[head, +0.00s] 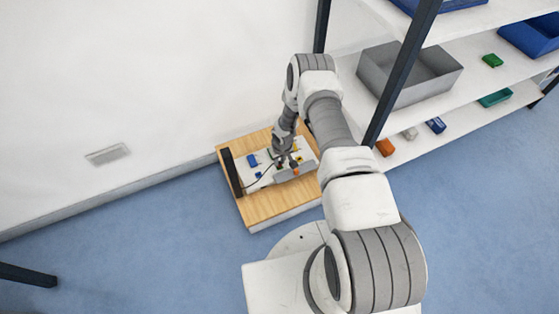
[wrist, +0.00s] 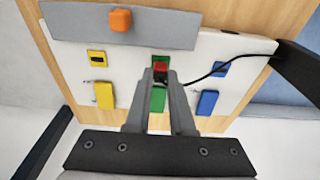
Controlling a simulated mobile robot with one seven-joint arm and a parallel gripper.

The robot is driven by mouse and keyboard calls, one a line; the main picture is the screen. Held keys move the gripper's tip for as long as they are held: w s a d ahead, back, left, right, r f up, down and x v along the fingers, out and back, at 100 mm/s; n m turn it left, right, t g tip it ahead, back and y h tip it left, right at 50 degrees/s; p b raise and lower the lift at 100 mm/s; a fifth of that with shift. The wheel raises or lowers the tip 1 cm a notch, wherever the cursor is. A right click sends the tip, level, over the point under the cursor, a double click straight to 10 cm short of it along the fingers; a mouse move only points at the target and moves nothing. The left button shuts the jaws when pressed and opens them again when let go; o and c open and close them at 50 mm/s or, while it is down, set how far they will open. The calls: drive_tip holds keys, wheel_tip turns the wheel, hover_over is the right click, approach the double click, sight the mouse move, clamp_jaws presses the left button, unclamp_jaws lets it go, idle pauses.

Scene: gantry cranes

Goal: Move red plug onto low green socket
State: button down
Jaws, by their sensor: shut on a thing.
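My gripper (wrist: 161,80) is shut on the red plug (wrist: 161,68), with a finger on either side of it. A black cable runs from the plug to the right. The plug is in front of the smaller, flatter green socket (wrist: 160,58), whose edge shows behind it in the wrist view. I cannot tell whether plug and socket touch. A larger green block (wrist: 158,99) shows between the fingers, nearer the wrist. In the head view my gripper (head: 285,162) is over the board and hides the plug and green sockets.
The white board (wrist: 185,50) also bears yellow blocks (wrist: 104,95) and blue blocks (wrist: 207,102). A grey panel (wrist: 75,25) with an orange block (wrist: 121,20) lies along one edge. A black post (head: 231,172) holds the cable's end. A shelf (head: 410,120) stands right.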

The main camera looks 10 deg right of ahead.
drive_tip(key=shift+f, duration=0.2)
idle(0.6)
drive_tip(key=shift+c, duration=1.1)
unclamp_jaws()
drive_tip(key=shift+r+p, duration=2.2)
drive_tip(key=shift+r, duration=1.35)
